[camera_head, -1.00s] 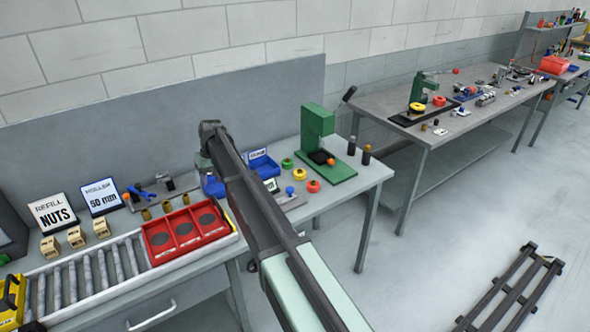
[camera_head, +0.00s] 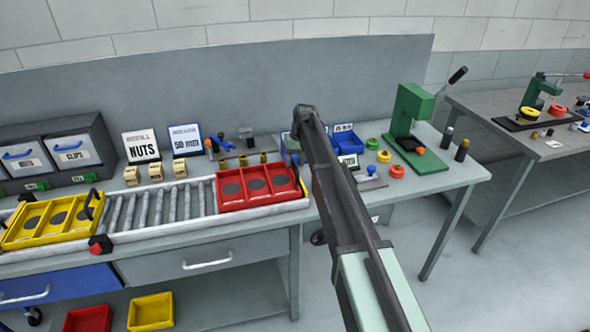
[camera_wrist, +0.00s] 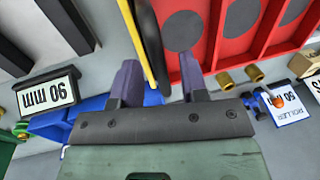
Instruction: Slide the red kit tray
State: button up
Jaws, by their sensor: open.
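The red kit tray (camera_head: 257,186) has three compartments with dark round pads. It sits at the right end of the roller track (camera_head: 160,204). In the wrist view part of the tray (camera_wrist: 231,48) shows at the top, upside down. My gripper (camera_wrist: 157,70) is open and empty, its two fingers apart near the tray's edge; I cannot tell whether they touch it. A thin yellow strip (camera_wrist: 146,40) runs between the fingers.
A yellow tray (camera_head: 50,221) with black handles sits at the left end of the track. Behind the track stand two signs, a "50 mm" one (camera_head: 186,138), and wooden blocks. A blue bin (camera_head: 346,142) and a green press (camera_head: 412,115) stand to the right.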

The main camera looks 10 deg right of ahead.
jog(key=shift+r, duration=0.1)
grip_shut()
